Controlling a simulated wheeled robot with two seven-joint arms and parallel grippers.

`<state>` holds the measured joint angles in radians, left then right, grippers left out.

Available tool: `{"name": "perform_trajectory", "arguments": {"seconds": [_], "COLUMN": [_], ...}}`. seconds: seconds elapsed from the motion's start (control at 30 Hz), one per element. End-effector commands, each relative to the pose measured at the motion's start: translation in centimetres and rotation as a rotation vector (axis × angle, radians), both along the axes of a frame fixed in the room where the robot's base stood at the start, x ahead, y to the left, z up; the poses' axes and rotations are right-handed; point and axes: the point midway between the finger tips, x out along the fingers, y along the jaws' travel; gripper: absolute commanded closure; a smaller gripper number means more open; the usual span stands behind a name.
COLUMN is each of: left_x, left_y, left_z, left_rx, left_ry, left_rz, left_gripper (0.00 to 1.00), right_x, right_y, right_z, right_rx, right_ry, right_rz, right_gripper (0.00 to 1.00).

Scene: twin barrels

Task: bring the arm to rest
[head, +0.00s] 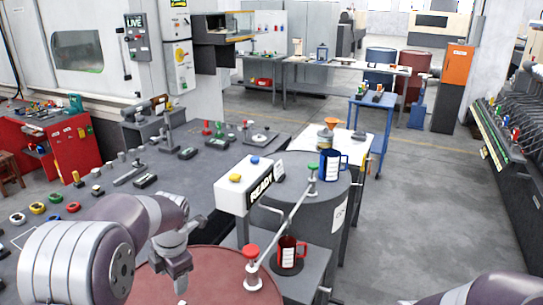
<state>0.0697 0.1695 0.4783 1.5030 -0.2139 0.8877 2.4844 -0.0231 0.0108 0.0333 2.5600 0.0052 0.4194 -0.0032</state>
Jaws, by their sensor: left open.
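My left arm (75,262) comes in from the lower left. Its gripper (180,284) points down over the lid of the red barrel (215,283), with open jaws and nothing visible between them. I cannot tell whether it touches the lid. My right arm (490,291) shows only as a link at the bottom right edge; its gripper is out of view.
The grey barrel (340,212) carries a blue mug (329,168). A red mug (287,251) stands on a grey stand. A white READY box (236,197) and a rod with a red knob (251,252) are right of my left gripper. Open floor lies right.

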Motion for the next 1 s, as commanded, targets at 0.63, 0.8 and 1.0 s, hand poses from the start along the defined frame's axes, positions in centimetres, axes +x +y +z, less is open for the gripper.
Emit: {"name": "perform_trajectory", "arguments": {"seconds": [0.63,0.8,1.0], "left_x": [-17.9,-18.0,-18.0], "left_y": [-6.6,-6.9,-6.9], "left_z": [-4.9,-4.4,-4.4], "left_rx": [0.170,0.193,0.191], "left_ry": [0.205,0.197,0.198], "left_rz": [-2.418,-2.429,-2.427], "left_gripper": [0.40,0.40,0.40], "right_x": [0.0,0.0,0.0], "right_y": [0.0,0.0,0.0], "right_z": [0.0,0.0,0.0], "right_rx": [0.000,0.000,0.000], "right_ry": [0.000,0.000,0.000], "right_rz": [0.000,0.000,0.000], "right_gripper": [0.57,0.57,0.57]}}
